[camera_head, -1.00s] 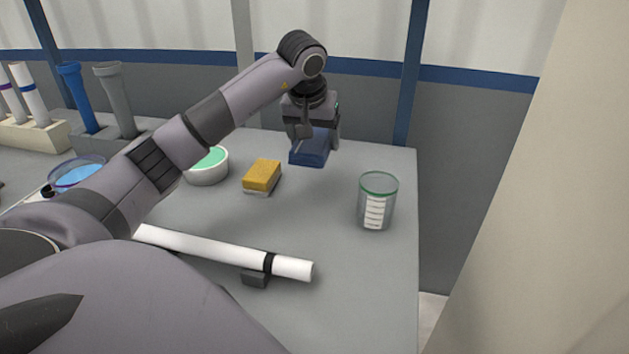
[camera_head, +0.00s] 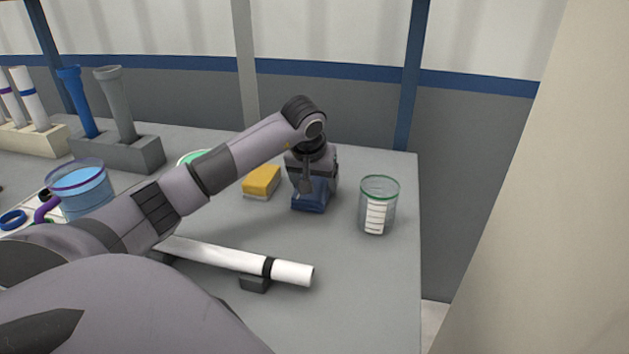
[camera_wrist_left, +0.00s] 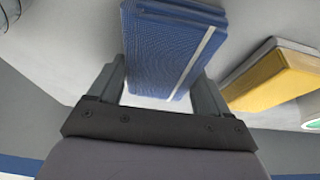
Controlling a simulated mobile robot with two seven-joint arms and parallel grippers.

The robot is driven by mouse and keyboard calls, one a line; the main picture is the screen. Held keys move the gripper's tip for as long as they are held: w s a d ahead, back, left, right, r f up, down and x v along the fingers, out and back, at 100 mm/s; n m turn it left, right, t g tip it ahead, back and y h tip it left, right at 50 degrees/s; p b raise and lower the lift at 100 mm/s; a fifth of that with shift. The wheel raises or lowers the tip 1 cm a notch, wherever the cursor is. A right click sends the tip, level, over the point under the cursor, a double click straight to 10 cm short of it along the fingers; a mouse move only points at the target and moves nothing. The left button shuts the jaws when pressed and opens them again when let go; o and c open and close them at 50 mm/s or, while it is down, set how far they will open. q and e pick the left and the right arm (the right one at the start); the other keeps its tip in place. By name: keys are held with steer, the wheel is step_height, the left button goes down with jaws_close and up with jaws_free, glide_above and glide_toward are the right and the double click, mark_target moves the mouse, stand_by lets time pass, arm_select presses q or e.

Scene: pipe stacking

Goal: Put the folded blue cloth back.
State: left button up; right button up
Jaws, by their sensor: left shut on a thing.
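The folded blue cloth (camera_head: 311,196) is between the fingers of my left gripper (camera_head: 306,188), over the right part of the table. In the left wrist view the cloth (camera_wrist_left: 168,45) is a thick blue block with a pale stripe along one side. There my left gripper (camera_wrist_left: 165,85) has one finger on each side of it and is shut on it. The cloth's underside is hidden, so I cannot tell whether it touches the table. My right gripper is not in view.
A yellow sponge (camera_head: 262,181) lies just left of the cloth. A clear beaker with a green rim (camera_head: 379,206) stands close on the right. A white pipe (camera_head: 230,257) lies on a dark support in front. The table's right edge is beyond the beaker.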

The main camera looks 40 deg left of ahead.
arm_select(q)
steer(key=shift+f, duration=0.15)
steer(key=o, duration=0.9)
steer(key=shift+c, duration=0.2)
steer(key=shift+r, duration=0.5)
steer(key=p+v, duration=0.1)
steer(key=v, duration=1)
steer(key=shift+r, duration=0.2)
steer(key=shift+s, duration=0.15)
steer(key=shift+r+p, duration=0.1)
steer(key=shift+p, duration=0.2)
